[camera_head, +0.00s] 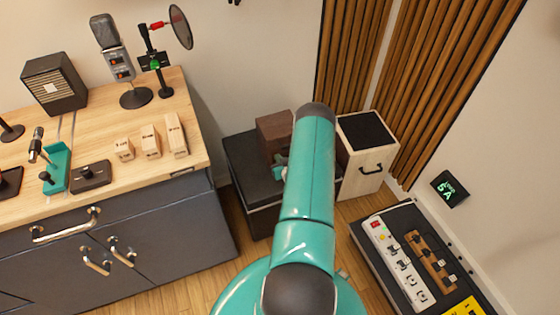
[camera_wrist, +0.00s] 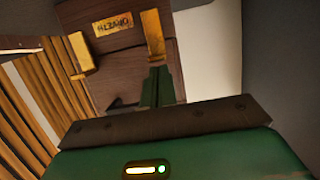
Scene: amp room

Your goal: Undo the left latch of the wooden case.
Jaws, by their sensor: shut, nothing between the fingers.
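The dark brown wooden case (camera_head: 275,128) stands on a black box, partly hidden behind my arm in the head view. In the wrist view, its dark wooden face (camera_wrist: 120,62) carries a brass label (camera_wrist: 112,24) and two brass latches. One latch (camera_wrist: 153,36) is at picture right, the other (camera_wrist: 82,56) at picture left; which is the case's left one I cannot tell for sure. My gripper (camera_wrist: 157,72) is shut and empty, its green fingertips right at the end of the picture-right latch. Whether they touch it is unclear. My gripper (camera_head: 281,168) is mostly hidden in the head view.
The black box (camera_head: 248,165) supports the case. A pale wooden box with a black top (camera_head: 362,182) stands close on the right. A workbench (camera_head: 95,205) is at left, and a low black case with switches (camera_head: 385,265) lies at lower right. Wooden slats line the wall.

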